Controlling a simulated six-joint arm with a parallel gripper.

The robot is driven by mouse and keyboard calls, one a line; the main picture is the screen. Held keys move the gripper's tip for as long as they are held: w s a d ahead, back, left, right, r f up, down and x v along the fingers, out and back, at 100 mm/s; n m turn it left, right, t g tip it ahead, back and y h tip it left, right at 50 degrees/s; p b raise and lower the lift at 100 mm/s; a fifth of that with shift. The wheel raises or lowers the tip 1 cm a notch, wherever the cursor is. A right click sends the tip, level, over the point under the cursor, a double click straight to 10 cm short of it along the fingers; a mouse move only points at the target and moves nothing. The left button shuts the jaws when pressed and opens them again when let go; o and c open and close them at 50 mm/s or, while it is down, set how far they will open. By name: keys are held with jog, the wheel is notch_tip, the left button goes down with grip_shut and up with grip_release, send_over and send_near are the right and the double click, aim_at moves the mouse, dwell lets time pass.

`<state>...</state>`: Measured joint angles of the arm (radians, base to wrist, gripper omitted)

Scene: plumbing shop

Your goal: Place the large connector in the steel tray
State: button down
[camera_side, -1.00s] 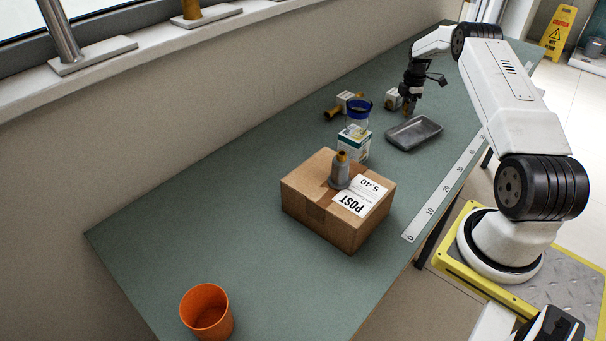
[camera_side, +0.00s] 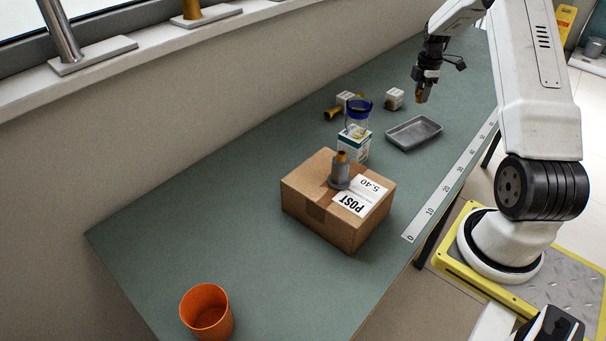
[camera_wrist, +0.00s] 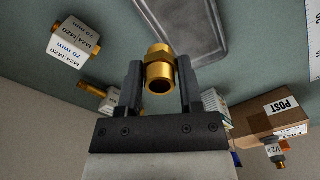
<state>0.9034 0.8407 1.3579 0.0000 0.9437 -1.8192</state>
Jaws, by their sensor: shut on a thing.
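My gripper (camera_side: 422,88) is shut on a brass connector (camera_wrist: 159,72), which sits between the two fingers in the wrist view. In the side view the connector (camera_side: 421,98) hangs below the fingers, in the air above the bench and behind the steel tray. The steel tray (camera_side: 413,133) is a shallow grey rectangle, empty, lying on the bench. It also shows at the top of the wrist view (camera_wrist: 185,28), beyond the connector. A second brass fitting (camera_side: 332,113) with a white label block (camera_side: 345,98) lies on the bench to the left.
A white labelled block (camera_side: 394,99) with brass stands behind the tray. A cardboard box (camera_side: 320,205) bears a grey-and-brass fitting (camera_side: 340,175). An orange cup (camera_side: 206,311) stands at the front; a ruler strip (camera_side: 450,187) follows the right edge.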

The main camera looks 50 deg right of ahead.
jog(key=s+a+r, duration=0.3)
jog(key=s+a, duration=0.2)
dwell(0.4)
jog(key=shift+s+r, duration=0.1)
dwell(0.5)
jog(key=s+a+n, duration=0.4)
jog(key=s+a, duration=0.3)
jog(key=shift+a+r+n, duration=0.3)
jog(key=shift+a+n, duration=0.1)
send_over(414, 135)
jog(key=f, duration=0.5)
jog(key=s+a+f, duration=0.1)
jog(key=f, duration=0.2)
jog(key=shift+f, duration=0.2)
jog(key=shift+w+d+f, duration=0.4)
jog(key=shift+f, duration=0.1)
jog(key=shift+f, duration=0.1)
